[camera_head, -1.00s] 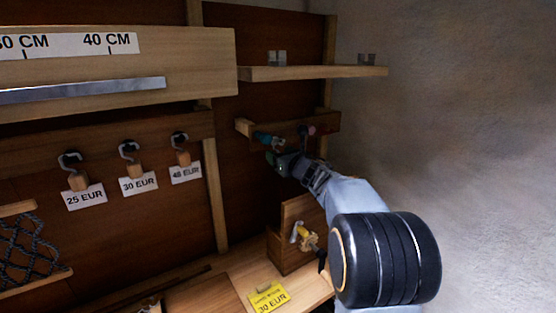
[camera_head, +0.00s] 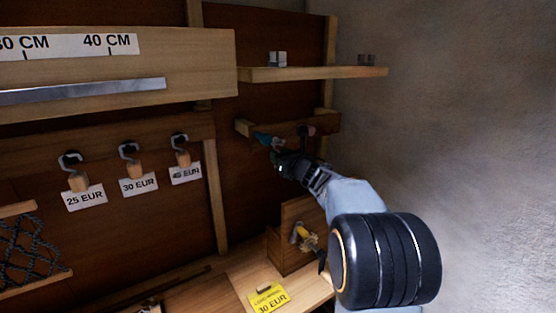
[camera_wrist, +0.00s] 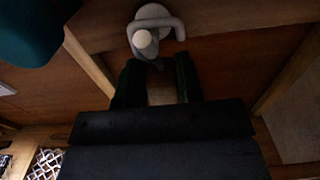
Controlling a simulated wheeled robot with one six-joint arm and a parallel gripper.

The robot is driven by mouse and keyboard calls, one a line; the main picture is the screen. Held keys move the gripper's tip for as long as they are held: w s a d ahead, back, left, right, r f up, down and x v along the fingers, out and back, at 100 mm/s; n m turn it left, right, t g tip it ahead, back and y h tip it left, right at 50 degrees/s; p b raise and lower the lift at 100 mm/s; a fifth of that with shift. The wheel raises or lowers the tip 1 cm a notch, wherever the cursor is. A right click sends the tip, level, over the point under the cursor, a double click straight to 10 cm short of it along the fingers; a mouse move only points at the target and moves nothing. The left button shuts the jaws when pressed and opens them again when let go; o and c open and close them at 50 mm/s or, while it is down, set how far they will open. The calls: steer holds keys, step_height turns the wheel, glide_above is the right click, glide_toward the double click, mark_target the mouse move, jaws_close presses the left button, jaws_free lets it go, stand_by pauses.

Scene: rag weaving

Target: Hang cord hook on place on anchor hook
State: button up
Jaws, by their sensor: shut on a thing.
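My gripper (camera_wrist: 158,82) is shut on a small light-brown piece (camera_wrist: 161,96), seemingly the cord hook, mostly hidden between the two dark fingers. Just beyond the fingertips in the wrist view is a grey hook with a round base and pale ball tip (camera_wrist: 144,40), seemingly the anchor hook. The held piece's top lies close below it. I cannot tell whether they touch or are linked. In the head view my gripper (camera_head: 279,161) is at the small wooden rail (camera_head: 287,128), just below a teal thing (camera_head: 265,139); the held piece is not clear there.
The teal thing also shows close at the upper left of the wrist view (camera_wrist: 30,28). A pink-tipped item (camera_head: 309,130) is on the rail to the right. A shelf (camera_head: 315,73) juts out above. Several priced hooks (camera_head: 130,160) hang at left. A wooden box (camera_head: 285,250) stands below.

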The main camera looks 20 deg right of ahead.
steer(key=shift+r, duration=0.2)
steer(key=shift+r+p, duration=0.4)
steer(key=shift+r, duration=0.3)
steer(key=shift+s, duration=0.15)
steer(key=s+b, duration=0.2)
steer(key=shift+s+d, duration=0.3)
stand_by(0.8)
steer(key=shift+s, duration=0.15)
